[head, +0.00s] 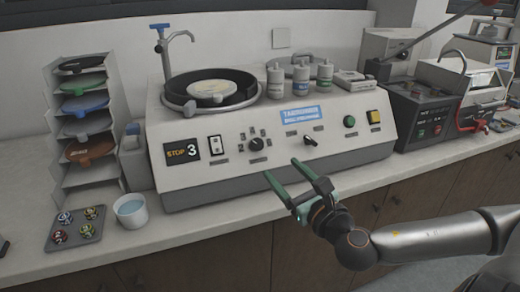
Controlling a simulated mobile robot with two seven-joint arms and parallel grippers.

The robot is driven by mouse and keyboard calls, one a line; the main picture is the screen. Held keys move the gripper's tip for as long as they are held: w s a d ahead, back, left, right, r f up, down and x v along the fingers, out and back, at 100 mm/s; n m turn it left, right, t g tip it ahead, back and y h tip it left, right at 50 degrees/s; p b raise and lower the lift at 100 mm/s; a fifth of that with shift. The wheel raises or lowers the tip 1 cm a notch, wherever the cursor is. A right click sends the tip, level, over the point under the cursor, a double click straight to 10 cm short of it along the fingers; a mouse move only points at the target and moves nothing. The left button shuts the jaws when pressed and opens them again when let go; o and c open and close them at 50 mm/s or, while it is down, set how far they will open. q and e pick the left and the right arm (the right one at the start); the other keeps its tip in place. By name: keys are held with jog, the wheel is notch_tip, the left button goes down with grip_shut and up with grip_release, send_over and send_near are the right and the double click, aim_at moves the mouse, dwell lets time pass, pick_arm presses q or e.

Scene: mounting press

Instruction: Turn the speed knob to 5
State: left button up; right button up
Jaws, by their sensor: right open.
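The grinder-polisher machine (380,150) stands on the counter with a sloped front panel. A black round knob (256,144) with small labels around it, likely the speed knob, sits left of the panel's middle; its pointer is too small to read. The display (182,151) at the panel's left shows "STOP" and "3". A second black knob (310,140) with a pointer sits further right. My right gripper (281,168) is open and empty, its green fingers in front of the panel, below and right of the labelled knob. It appears apart from the knob. My left gripper is out of view.
A white rocker switch (215,146), a green button (349,121) and a yellow button (373,117) share the panel. A cup (131,210), a tray of small round samples (76,240) and a disc rack (92,180) stand left. A black-fronted device (420,115) stands right.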

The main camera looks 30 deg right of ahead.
aim_at(258, 145)
jog(key=shift+w+d, duration=0.2)
jog(key=shift+w, duration=1.65)
jog(key=shift+w+d, duration=0.2)
jog(key=shift+w, duration=1.65)
jog(key=shift+w+d, duration=0.2)
jog(key=shift+w, duration=1.65)
grip_shut()
